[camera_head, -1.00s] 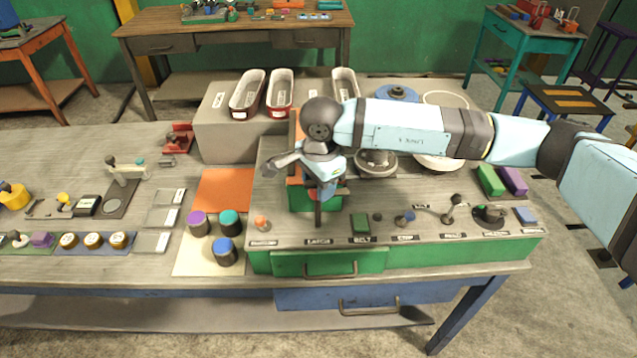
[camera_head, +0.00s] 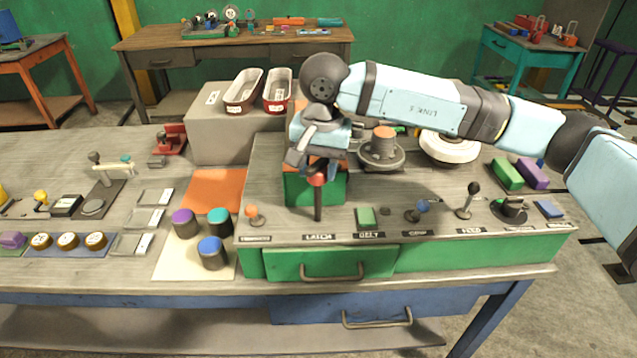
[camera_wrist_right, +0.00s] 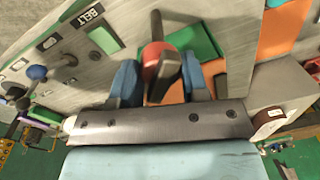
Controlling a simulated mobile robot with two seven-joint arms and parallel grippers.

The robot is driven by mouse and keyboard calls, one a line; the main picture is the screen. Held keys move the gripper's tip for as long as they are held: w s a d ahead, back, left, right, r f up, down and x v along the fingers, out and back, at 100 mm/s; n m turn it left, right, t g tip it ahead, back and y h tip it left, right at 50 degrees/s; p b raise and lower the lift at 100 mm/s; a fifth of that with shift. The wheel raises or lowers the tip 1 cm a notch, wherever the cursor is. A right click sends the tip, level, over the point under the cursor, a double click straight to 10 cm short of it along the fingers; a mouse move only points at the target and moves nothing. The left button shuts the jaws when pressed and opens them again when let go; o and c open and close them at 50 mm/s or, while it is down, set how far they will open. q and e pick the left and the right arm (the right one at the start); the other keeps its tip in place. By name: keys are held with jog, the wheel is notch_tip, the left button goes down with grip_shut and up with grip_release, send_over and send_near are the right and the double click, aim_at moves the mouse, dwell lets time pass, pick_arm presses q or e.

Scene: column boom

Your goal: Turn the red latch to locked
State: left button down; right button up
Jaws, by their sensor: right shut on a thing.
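The red latch (camera_head: 317,180) stands on the workbench console above a label that reads LATCH, with a dark bar (camera_head: 318,203) pointing toward the front edge. My right gripper (camera_head: 312,163) is over it from above and partly hides it. In the right wrist view the red latch (camera_wrist_right: 152,60) sits between the two blue fingers of my right gripper (camera_wrist_right: 160,80), which is shut on it. Its dark bar sticks out past the fingers. My left gripper is not in view.
A green box (camera_head: 300,190) stands close behind the latch. An orange-topped knob (camera_head: 252,215) is to the left, a green button (camera_head: 366,216) and a blue-knobbed lever (camera_head: 420,208) to the right. A green drawer (camera_head: 330,264) is below.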

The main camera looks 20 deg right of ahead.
jog(key=n+b, duration=0.2)
jog(key=b, duration=0.1)
jog(key=shift+f+n, duration=0.3)
jog(key=shift+n, duration=0.1)
jog(key=shift+n+b, duration=0.45)
jog(key=shift+n, duration=0.05)
jog(key=shift+r+n+b, duration=0.1)
jog(key=shift+n+b, duration=0.95)
jog(key=shift+n, duration=0.15)
jog(key=shift+n+b, duration=0.85)
jog(key=shift+n, duration=0.35)
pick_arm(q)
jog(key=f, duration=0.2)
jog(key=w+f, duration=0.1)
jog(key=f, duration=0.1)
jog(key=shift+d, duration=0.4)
pick_arm(e)
jog(key=shift+o, duration=0.5)
jog(key=shift+r+n, duration=0.15)
jog(key=shift+n, duration=0.25)
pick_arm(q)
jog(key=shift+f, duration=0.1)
pick_arm(e)
jog(key=shift+w, duration=0.1)
jog(key=o, duration=0.8)
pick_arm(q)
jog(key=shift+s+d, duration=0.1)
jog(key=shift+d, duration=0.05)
